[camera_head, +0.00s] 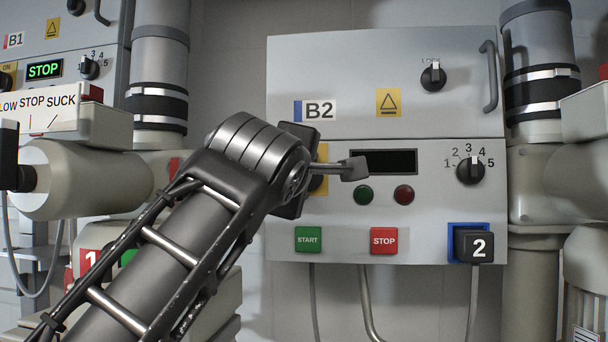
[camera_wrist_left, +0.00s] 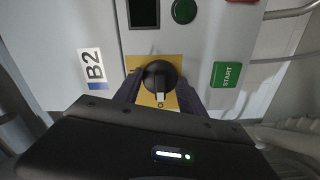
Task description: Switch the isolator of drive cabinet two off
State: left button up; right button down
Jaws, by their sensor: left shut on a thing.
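Drive cabinet two is the grey cabinet (camera_head: 290,80) marked B2. Its isolator (camera_wrist_left: 159,76) is a black rotary knob on a yellow plate in the left wrist view. The knob's white pointer mark points down in that view, at what looks like an O on the plate. In the head view my gripper and arm hide most of the isolator; only a strip of the yellow plate shows. My left gripper (camera_wrist_left: 158,92) is at the knob, with a dark finger on each side, shut on it. The cabinet's display (camera_head: 384,162) is dark. My right gripper is in no view.
Below the display are a green lamp (camera_head: 364,195) and a red lamp (camera_head: 404,195), with START (camera_head: 308,239) and STOP (camera_head: 384,241) buttons lower down. Cabinet B1 (camera_head: 50,35), at left, shows a lit STOP. Pipes flank cabinet two.

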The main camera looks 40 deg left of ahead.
pick_arm(q)
jog(key=o, duration=1.4)
jog(key=shift+c, duration=0.2)
jog(key=b+v, duration=0.2)
jog(key=v, duration=0.5)
jog(key=shift+s, duration=0.4)
jog(key=shift+d, duration=0.15)
